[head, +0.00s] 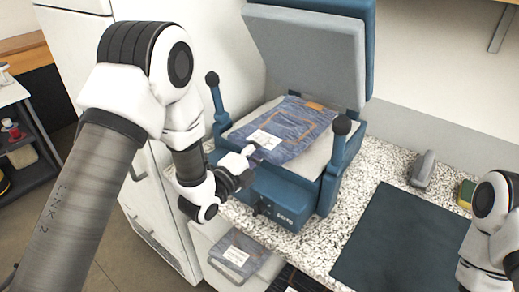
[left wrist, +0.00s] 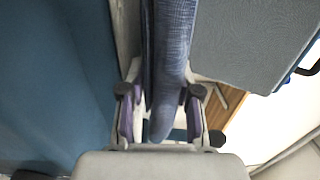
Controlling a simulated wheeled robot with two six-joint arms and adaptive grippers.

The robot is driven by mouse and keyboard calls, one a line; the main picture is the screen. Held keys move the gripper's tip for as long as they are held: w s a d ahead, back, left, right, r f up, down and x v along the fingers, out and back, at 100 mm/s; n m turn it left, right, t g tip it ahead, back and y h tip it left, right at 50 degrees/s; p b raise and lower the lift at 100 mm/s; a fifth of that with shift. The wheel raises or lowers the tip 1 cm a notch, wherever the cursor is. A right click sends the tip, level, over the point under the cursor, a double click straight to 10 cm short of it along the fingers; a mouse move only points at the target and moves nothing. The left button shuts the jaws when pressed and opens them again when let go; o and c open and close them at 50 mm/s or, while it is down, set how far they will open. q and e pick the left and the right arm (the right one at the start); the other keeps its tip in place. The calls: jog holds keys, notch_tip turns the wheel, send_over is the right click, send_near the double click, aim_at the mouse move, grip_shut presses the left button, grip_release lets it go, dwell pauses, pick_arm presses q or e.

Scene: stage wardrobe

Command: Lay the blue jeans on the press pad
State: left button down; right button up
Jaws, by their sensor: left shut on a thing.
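The blue jeans (head: 300,122), folded and with a white label, lie flat over the light grey press pad (head: 312,168) of the open blue press. My left gripper (head: 250,158) is at their front edge, beside the label. In the left wrist view the gripper (left wrist: 160,92) has the jeans (left wrist: 174,50) between its fingers and is shut on them. The arm comes in from the left. Part of my right arm shows at the right edge; its gripper is out of view.
The press's raised grey lid (head: 305,45) stands behind the pad. A folded garment (head: 240,254) lies below the counter.

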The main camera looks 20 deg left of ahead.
pick_arm(q)
jog(key=shift+s+d+f, duration=0.1)
jog(key=shift+s+f, duration=0.1)
jog(key=shift+f, duration=0.3)
jog(key=shift+s+d+f, duration=0.1)
jog(key=shift+s+f, duration=0.05)
jog(key=shift+f, duration=0.35)
pick_arm(e)
jog(key=shift+f, duration=0.2)
pick_arm(q)
jog(key=c, duration=0.7)
grip_release()
jog(key=o, duration=0.7)
jog(key=shift+w+f, duration=0.15)
pick_arm(e)
jog(key=shift+d, duration=0.1)
